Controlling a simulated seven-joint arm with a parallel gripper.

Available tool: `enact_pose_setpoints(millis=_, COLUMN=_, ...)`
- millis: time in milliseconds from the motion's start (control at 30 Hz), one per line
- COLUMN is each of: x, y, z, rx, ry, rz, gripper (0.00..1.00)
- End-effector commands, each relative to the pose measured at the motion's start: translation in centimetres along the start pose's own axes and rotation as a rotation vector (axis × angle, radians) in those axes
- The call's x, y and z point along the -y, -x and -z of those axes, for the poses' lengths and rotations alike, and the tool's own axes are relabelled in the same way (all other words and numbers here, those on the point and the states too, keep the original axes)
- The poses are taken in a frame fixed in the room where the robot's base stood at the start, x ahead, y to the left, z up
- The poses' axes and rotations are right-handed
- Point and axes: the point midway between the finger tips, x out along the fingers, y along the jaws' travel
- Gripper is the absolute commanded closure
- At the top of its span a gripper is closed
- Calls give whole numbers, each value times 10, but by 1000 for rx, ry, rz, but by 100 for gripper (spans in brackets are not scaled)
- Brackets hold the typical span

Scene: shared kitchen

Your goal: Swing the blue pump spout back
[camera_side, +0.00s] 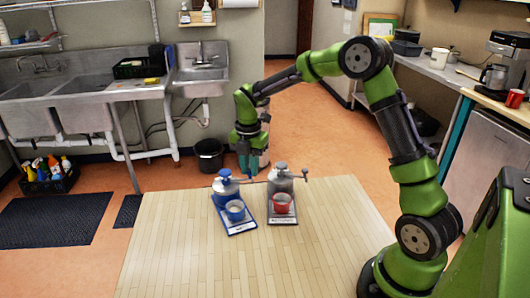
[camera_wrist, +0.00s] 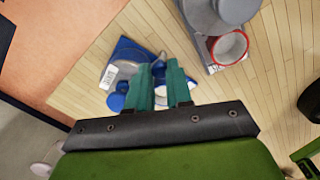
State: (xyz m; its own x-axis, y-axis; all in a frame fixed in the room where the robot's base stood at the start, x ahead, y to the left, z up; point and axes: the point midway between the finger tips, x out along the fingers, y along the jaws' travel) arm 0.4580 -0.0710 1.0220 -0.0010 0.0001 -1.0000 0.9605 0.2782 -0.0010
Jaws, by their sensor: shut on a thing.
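The blue pump (camera_side: 226,187) stands upright on its blue base at the far edge of the wooden table, with a blue cup (camera_side: 236,210) in front of it. My gripper (camera_side: 245,172) is behind and just right of the blue pump, pointing down. In the wrist view my gripper (camera_wrist: 159,68) has its teal fingers close together over the blue base (camera_wrist: 127,47), shut on a thin metal part that looks like the blue pump's spout (camera_wrist: 162,56). The fingers hide most of the spout and part of the blue pump.
A grey pump (camera_side: 281,182) with a red cup (camera_side: 282,204) stands close on the right; its lever reaches further right. The wooden table (camera_side: 185,260) is clear in front and to the left. Sinks (camera_side: 82,100) and a counter are well away.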

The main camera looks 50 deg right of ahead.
Motion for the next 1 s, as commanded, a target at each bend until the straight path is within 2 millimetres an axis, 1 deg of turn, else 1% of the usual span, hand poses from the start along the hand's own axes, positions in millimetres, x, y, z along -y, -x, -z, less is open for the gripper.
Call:
enact_pose_setpoints(millis=33, x=-1, y=1, z=0, rx=2, ry=1, rz=-4, gripper=76)
enact_pose_setpoints(millis=167, x=-1, y=1, z=0, rx=2, ry=1, rz=-3, gripper=56)
enact_pose_setpoints(millis=200, x=-1, y=1, z=0, rx=2, ry=0, rz=-3, gripper=54)
enact_pose_setpoints(millis=467, x=0, y=1, z=0, rx=1, ry=0, rz=-2, gripper=54)
enact_pose_setpoints(millis=567, x=-1, y=8, z=0, rx=2, ry=0, rz=-3, gripper=54)
enact_pose_setpoints(millis=667, x=-1, y=23, z=0, rx=3, ry=-2, rz=-6, gripper=54)
enact_pose_setpoints(millis=767, x=-1, y=45, z=-1, rx=5, ry=-1, rz=-7, gripper=54)
enact_pose_setpoints(millis=1000, x=-1, y=105, z=0, rx=4, ry=-2, rz=-8, gripper=54)
